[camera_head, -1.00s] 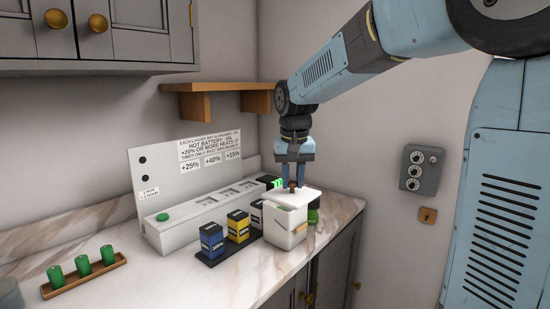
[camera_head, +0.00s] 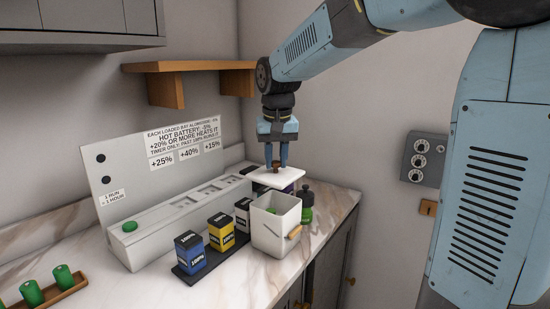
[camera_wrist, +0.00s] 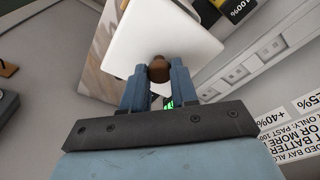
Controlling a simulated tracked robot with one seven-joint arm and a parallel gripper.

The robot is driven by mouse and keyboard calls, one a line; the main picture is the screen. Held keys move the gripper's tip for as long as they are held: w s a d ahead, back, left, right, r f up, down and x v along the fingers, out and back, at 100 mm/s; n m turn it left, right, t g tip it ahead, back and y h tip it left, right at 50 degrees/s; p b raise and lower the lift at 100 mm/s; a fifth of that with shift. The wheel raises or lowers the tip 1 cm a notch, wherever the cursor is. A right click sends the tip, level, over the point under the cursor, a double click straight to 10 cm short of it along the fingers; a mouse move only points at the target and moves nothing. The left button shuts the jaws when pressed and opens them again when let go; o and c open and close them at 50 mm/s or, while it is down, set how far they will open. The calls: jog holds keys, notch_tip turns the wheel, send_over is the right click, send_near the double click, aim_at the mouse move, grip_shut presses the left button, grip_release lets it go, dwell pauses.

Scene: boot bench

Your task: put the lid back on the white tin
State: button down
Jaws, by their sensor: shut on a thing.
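My gripper (camera_head: 276,168) is shut on the brown knob of the square white lid (camera_head: 273,180). The lid hangs roughly level, above and behind the tin's far rim in the head view, apart from the opening. The wrist view shows the lid (camera_wrist: 150,35) with its knob (camera_wrist: 159,69) between my fingers. The tin is not clearly visible there.
Blue (camera_head: 190,253), yellow (camera_head: 221,232) and white boxes stand on a dark tray left of the tin. A long white bay unit (camera_head: 165,232) runs behind them. A dark-topped green bottle (camera_head: 307,205) stands close right of the tin. A wooden shelf (camera_head: 190,67) hangs above.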

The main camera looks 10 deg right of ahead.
aim_at(276, 174)
jog(key=shift+s+f, duration=0.1)
jog(key=shift+f, duration=3.1)
jog(key=shift+f, duration=0.15)
jog(key=shift+c, duration=1.6)
grip_release()
jog(key=shift+r, duration=3.55)
grip_shut()
